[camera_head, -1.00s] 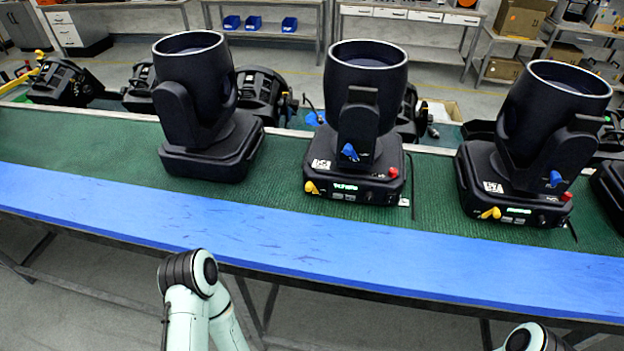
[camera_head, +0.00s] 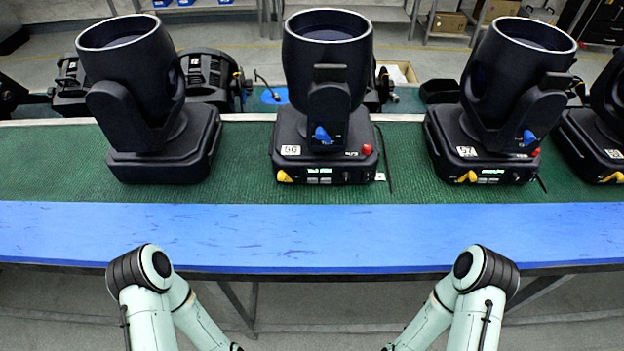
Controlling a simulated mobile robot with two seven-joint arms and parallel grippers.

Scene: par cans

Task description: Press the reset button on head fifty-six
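Head fifty-six (camera_head: 325,105) is a black moving-head light standing upright on the green mat in the middle of the head view. A white label reading 56 (camera_head: 290,150) is on the left of its base. A red button (camera_head: 367,149) sits at the base's right front corner. The base front also has a small green-lit display (camera_head: 319,170), a yellow lever (camera_head: 284,176) and small buttons. A blue latch (camera_head: 322,135) is on its yoke. Both my arms are bent below the bench's front edge; neither gripper is in view.
Head 57 (camera_head: 505,100) with its own red button stands to the right, and another head (camera_head: 605,150) is at the right edge. A head with no visible label (camera_head: 140,100) stands to the left. The blue front strip (camera_head: 310,235) of the bench is clear.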

